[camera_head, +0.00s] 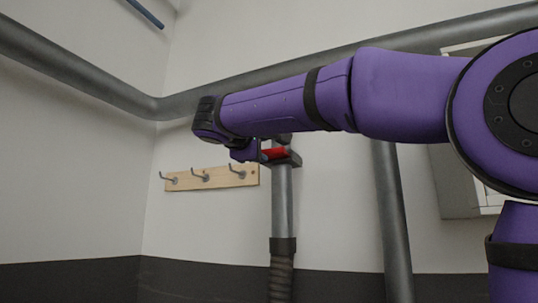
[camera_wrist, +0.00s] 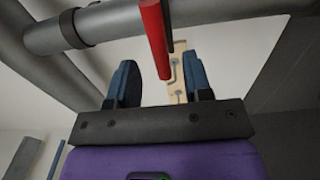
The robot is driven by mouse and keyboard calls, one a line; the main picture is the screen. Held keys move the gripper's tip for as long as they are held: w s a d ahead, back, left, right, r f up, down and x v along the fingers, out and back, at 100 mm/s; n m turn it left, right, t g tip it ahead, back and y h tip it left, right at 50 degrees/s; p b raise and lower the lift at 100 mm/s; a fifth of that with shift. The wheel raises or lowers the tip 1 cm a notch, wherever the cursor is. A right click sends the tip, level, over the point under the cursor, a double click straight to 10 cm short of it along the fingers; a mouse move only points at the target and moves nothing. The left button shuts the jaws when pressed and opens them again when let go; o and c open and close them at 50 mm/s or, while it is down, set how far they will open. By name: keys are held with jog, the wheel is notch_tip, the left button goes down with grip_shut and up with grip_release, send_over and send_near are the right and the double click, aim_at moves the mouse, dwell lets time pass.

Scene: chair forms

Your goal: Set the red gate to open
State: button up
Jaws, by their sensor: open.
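The red gate handle (camera_head: 274,153) sits on a grey fitting on a vertical pipe, partly hidden by my arm. In the wrist view the red handle (camera_wrist: 155,35) is a bar coming down from the top. My gripper (camera_wrist: 160,76) is open, with one blue finger on each side of the bar's lower end in the picture. The bar touches neither finger there. I cannot tell how deep it lies between them. In the head view my fingers are hidden or too small to make out beside the handle.
A wooden rack with hooks (camera_head: 210,179) hangs on the wall left of the vertical pipe (camera_head: 282,205). A large grey pipe (camera_head: 75,72) runs across above. Another pipe (camera_head: 391,220) and a pale wall box (camera_head: 455,185) stand to the right.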

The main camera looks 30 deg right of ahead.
aim_at(266, 151)
jog(key=shift+x, duration=2.75)
jog(key=shift+s, duration=0.1)
